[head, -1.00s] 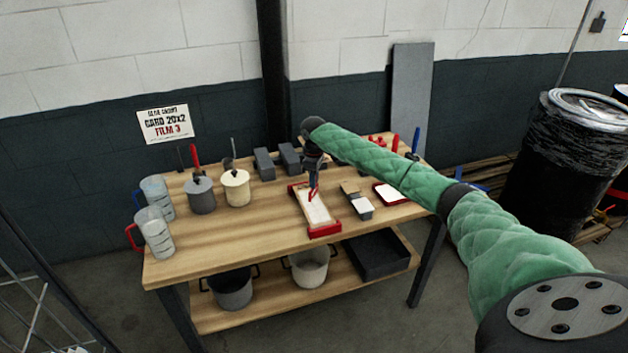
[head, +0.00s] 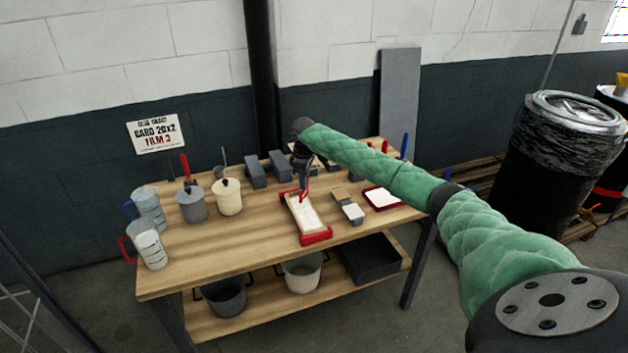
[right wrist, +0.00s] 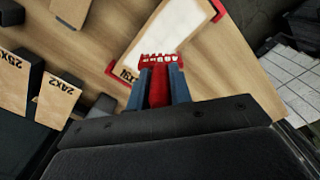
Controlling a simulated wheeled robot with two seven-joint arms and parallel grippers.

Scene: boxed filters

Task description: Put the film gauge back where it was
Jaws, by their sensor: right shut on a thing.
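The film gauge (right wrist: 159,60) is red with a row of white-looking teeth. My right gripper (right wrist: 159,84) is shut on it, with a blue finger on either side. In the head view the right gripper (head: 304,186) is above the far end of a pale card (head: 306,214) in a red-ended holder (head: 316,236). In the right wrist view the gauge's teeth overlap the card's end; I cannot tell whether they touch. The gauge's original place is not clear. My left gripper is not in view.
Grey blocks (head: 255,170) stand behind the holder. A small block (head: 352,212) and a red-edged white tray (head: 383,198) lie to its right. Pots (head: 228,198) and clear jugs (head: 149,244) stand left. Bare wood lies front left of the holder (head: 225,255).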

